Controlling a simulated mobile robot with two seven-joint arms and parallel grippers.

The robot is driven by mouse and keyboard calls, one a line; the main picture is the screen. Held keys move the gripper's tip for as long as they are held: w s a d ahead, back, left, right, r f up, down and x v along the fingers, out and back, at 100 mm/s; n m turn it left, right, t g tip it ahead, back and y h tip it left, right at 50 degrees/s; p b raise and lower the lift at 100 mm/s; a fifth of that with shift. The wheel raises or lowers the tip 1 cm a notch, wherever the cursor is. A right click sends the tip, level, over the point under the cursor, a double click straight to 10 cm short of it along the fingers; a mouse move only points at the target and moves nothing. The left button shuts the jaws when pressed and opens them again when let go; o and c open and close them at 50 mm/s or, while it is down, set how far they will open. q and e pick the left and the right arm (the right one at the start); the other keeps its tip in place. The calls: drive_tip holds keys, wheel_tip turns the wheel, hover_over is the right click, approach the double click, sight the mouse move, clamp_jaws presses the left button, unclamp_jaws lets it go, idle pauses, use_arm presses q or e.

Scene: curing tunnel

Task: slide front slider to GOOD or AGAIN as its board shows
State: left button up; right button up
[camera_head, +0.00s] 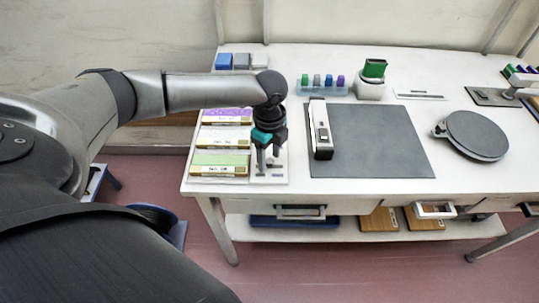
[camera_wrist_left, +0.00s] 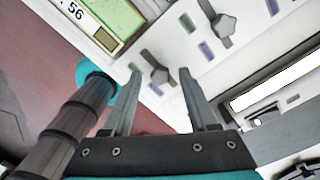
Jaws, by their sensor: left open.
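The front slider has a dark star-shaped knob (camera_wrist_left: 160,75), with a green mark on one side and a purple mark on the other. Its pale slider panel (camera_head: 269,180) lies at the table's left front, right of the boards. The front board (camera_head: 220,163) has a green face; part of it shows in the left wrist view (camera_wrist_left: 120,14) with the digits 56. My left gripper (camera_head: 267,167) is open over the panel. In the left wrist view its fingertips (camera_wrist_left: 160,74) appear on either side of the front knob; contact is unclear. My right gripper is out of view.
A second slider knob (camera_wrist_left: 226,26) sits farther back. White (camera_head: 222,138) and purple (camera_head: 227,116) boards stand behind the green one. A black-and-white device (camera_head: 320,130) lies close right, on a grey mat (camera_head: 385,145). A round grey plate (camera_head: 476,135) is farther right.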

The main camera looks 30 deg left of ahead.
use_arm(q)
clamp_jaws()
idle(1.3)
